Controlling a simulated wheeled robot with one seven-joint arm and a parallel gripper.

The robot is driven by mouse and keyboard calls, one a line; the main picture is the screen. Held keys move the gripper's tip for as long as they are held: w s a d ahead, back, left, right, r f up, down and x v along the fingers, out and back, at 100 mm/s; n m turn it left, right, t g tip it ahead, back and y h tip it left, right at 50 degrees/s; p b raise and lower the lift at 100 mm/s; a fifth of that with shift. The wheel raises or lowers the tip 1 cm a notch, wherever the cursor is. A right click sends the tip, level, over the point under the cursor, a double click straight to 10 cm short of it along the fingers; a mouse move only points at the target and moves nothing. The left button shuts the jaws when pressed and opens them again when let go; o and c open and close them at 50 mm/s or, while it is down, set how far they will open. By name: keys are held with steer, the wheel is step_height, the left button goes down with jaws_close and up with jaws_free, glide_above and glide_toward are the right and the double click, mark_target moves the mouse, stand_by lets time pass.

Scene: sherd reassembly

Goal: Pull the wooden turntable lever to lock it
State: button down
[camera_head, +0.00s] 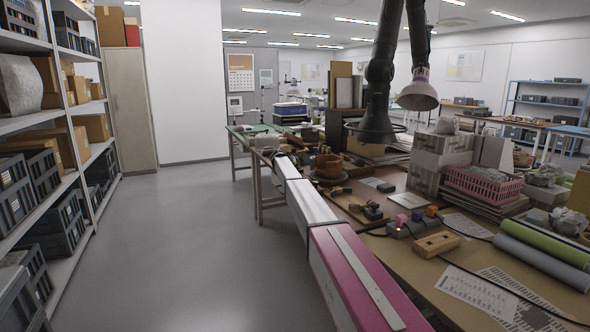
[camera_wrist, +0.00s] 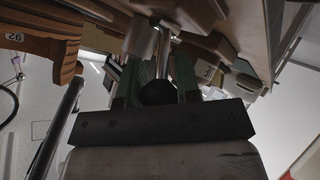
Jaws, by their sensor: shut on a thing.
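The turntable (camera_head: 330,179) stands on the near workbench in the head view, with a brown pot (camera_head: 328,164) on it. My arm reaches along the bench's left edge, and its end is beside the turntable's left side. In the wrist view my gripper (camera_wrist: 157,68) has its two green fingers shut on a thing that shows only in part. I take it to be the turntable lever; its shape is mostly hidden by the fingers and the dark palm. A pale metal rod and a grey cylinder (camera_wrist: 141,36) show just beyond the fingertips.
A wooden piece with a number label (camera_wrist: 40,42) is at the left of the wrist view. A lamp (camera_head: 418,92) hangs above. The floor (camera_head: 205,240) at left is clear.

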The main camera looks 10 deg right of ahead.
steer(key=c, duration=0.8)
jaws_free()
steer(key=v, duration=1)
steer(key=shift+s+a+r, duration=0.2)
steer(key=shift+s+a, duration=0.05)
steer(key=shift+a, duration=0.05)
